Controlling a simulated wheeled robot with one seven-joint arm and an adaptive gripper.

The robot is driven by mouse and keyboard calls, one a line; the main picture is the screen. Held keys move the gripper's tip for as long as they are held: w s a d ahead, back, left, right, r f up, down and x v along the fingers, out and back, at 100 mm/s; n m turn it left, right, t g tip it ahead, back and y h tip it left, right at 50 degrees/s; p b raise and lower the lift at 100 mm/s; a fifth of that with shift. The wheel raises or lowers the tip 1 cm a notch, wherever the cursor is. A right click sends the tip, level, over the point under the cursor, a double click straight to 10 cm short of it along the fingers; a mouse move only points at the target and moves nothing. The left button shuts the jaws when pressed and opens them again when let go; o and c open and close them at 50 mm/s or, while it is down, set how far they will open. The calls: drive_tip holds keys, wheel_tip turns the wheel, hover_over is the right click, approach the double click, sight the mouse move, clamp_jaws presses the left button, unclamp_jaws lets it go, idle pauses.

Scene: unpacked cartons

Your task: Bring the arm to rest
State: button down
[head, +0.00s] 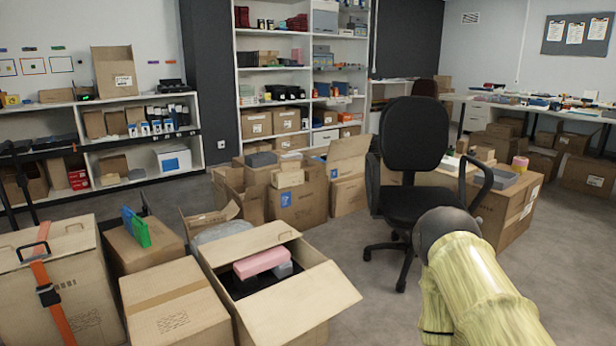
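My arm (468,290) shows at the lower right of the head view, with a pale yellow-green cover and a dark grey rounded joint at its upper end. It rises from the bottom edge and overlaps the lower right part of the black office chair (413,140). I cannot tell how far apart arm and chair are. My gripper is not in view, so neither its fingers nor anything it holds can be seen.
An open carton (318,300) with a pink item (261,263) stands at the lower middle. Closed cartons fill the lower left. More cartons stand behind, near shelves (275,75). A carton (513,215) stands right of the chair. Grey floor (375,290) is clear between the open carton and my arm.

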wheel_tip(320, 180, up, 31)
drive_tip(key=p, duration=3.2)
drive_tip(key=c, duration=1.6)
unclamp_jaws()
drive_tip(key=shift+r, duration=0.2)
drive_tip(key=shift+s, duration=0.1)
